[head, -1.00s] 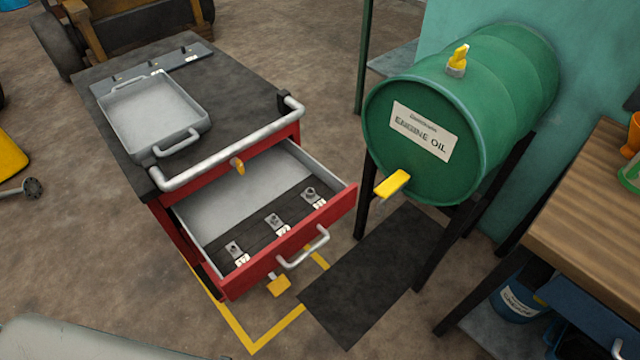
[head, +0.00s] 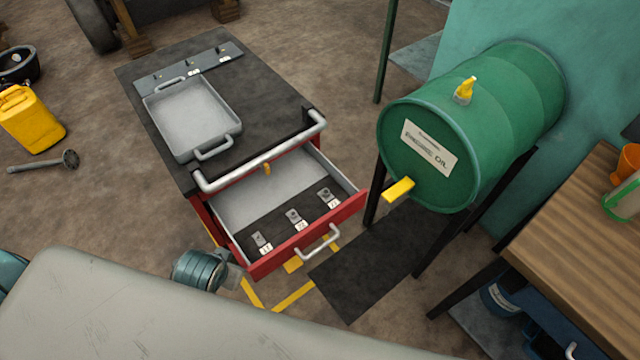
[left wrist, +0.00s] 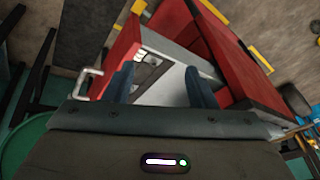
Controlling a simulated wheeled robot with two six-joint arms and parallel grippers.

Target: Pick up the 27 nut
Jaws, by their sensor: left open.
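Three small grey nuts lie in a row on the dark mat of the open red drawer (head: 350,208), each beside a white number tag: a left nut (head: 258,238), a middle nut (head: 293,215) and a right nut (head: 325,194). The tags are too small to read surely, so I cannot tell which nut is the 27. Nothing shows between the fingers. My right gripper is out of view.
A grey tray (head: 150,108) stands on the cart's dark top (head: 272,92). A silver rail (head: 265,160) runs above the drawer. A green oil drum (head: 485,120) with a yellow tap (head: 398,189) stands close to the right. A wooden bench (head: 570,220) is farther right.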

